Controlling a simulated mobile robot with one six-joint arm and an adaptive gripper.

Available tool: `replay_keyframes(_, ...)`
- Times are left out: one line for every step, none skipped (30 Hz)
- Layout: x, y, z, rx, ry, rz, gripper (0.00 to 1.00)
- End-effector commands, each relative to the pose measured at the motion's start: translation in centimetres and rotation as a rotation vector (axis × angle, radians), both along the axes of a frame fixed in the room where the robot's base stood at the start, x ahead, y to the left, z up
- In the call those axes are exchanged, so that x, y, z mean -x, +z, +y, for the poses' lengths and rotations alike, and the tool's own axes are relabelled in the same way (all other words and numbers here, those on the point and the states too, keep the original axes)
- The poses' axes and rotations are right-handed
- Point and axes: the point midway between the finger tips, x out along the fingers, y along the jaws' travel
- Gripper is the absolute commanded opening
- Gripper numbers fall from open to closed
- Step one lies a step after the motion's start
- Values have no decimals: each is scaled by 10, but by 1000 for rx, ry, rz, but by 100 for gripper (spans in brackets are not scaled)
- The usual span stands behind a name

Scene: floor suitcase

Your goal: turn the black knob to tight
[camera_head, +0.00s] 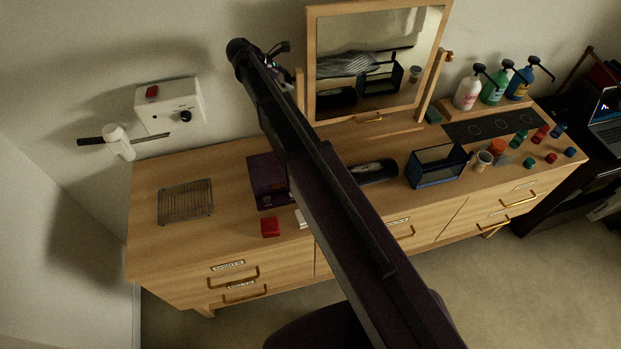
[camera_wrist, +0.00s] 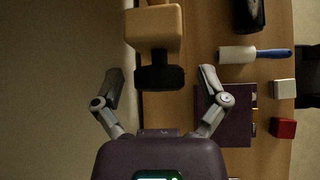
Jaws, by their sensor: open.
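A black knob (camera_wrist: 160,77) sits on the end of a light wooden piece (camera_wrist: 154,25) in the wrist view. My gripper (camera_wrist: 161,72) is open, with one finger on each side of the knob. There is a visible gap on both sides and the fingers do not appear to touch it. In the head view my gripper (camera_head: 277,58) is by the left side of the wooden-framed mirror (camera_head: 311,60). My arm and gripper hide the knob there. I cannot tell how tight the knob is.
A wall box (camera_head: 168,104) with a black dial is to the left. Below are a wire rack (camera_head: 186,201), a purple box (camera_head: 265,178) and a red box (camera_head: 270,227) on the dresser (camera_head: 230,245). A lint roller (camera_wrist: 255,53) lies to the right in the wrist view.

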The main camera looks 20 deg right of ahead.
Motion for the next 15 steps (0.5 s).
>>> replay_keyframes(-4, 1, 0, 0, -1, 37, 93)
replay_keyframes(-4, 1, 0, -1, -1, 62, 93)
replay_keyframes(-4, 1, 0, -2, -1, 93, 93)
replay_keyframes(-1, 7, 3, -2, 0, 95, 93)
replay_keyframes(-1, 10, 6, -1, 1, 91, 93)
replay_keyframes(0, 14, 9, -1, 1, 90, 93)
replay_keyframes(0, 16, 12, -1, 1, 90, 93)
replay_keyframes(0, 18, 14, -1, 1, 90, 93)
replay_keyframes(0, 22, 18, -1, 1, 89, 93)
replay_keyframes(0, 24, 20, -1, 1, 89, 93)
replay_keyframes(0, 27, 23, -1, 2, 88, 93)
replay_keyframes(0, 30, 26, -1, 1, 88, 93)
replay_keyframes(0, 33, 28, -1, 1, 88, 93)
replay_keyframes(0, 35, 31, -1, 1, 87, 93)
replay_keyframes(0, 39, 34, -1, 1, 87, 93)
